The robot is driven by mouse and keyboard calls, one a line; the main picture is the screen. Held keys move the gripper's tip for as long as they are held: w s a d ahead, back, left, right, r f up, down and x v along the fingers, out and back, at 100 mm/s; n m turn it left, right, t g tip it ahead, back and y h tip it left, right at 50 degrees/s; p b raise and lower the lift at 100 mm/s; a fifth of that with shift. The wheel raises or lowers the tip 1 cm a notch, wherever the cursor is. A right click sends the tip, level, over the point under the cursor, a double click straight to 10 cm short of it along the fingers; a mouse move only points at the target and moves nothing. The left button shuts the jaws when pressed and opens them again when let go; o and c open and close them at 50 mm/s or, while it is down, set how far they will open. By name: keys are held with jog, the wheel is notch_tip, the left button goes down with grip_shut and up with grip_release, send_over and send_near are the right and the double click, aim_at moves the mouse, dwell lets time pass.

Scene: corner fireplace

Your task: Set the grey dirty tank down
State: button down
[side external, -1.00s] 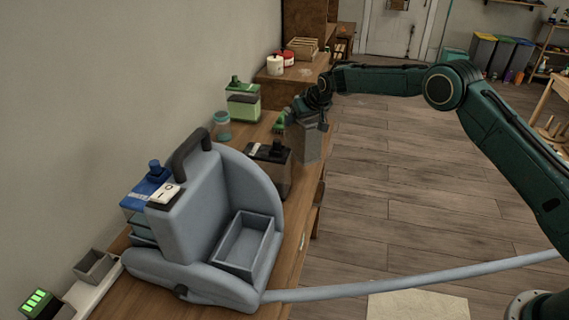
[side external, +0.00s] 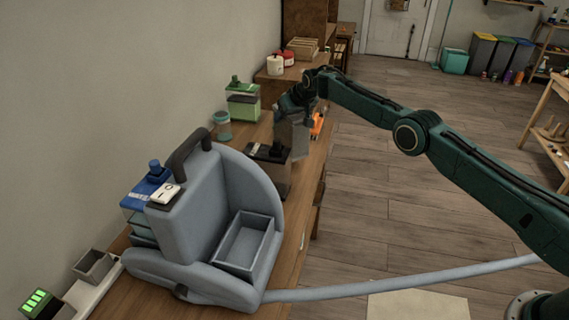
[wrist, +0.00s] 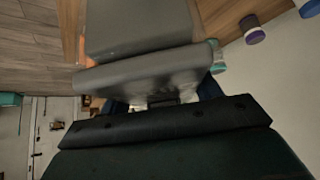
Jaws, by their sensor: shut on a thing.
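My gripper (side external: 291,103) is shut on a grey box-shaped tank (side external: 299,137) and holds it over the wooden bench, behind a dark tank with a black cap (side external: 270,158). In the wrist view the grey tank (wrist: 138,28) fills the upper middle, just beyond the gripper (wrist: 165,97). The fingertips are mostly hidden, and so is the tank's lower end in the side view. I cannot tell whether the tank touches the bench.
A grey cleaning machine (side external: 205,215) with an empty open bay (side external: 247,245) stands on the near bench. A green-lidded tank (side external: 243,103), a teal jar (side external: 222,125) and a blue-lidded tank (side external: 147,190) stand along the wall. An orange object (side external: 318,122) lies at the bench's right edge.

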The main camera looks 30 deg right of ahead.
aim_at(299, 116)
dwell(0.3)
jog(key=shift+f, duration=2.45)
jog(key=shift+c, duration=1.6)
grip_release()
jog(key=shift+f, duration=0.2)
jog(key=shift+s+r, duration=0.1)
jog(key=shift+r, duration=0.25)
jog(key=shift+s+r, duration=0.25)
jog(key=shift+r, duration=0.15)
jog(key=shift+v, duration=5.2)
jog(key=shift+s, duration=0.2)
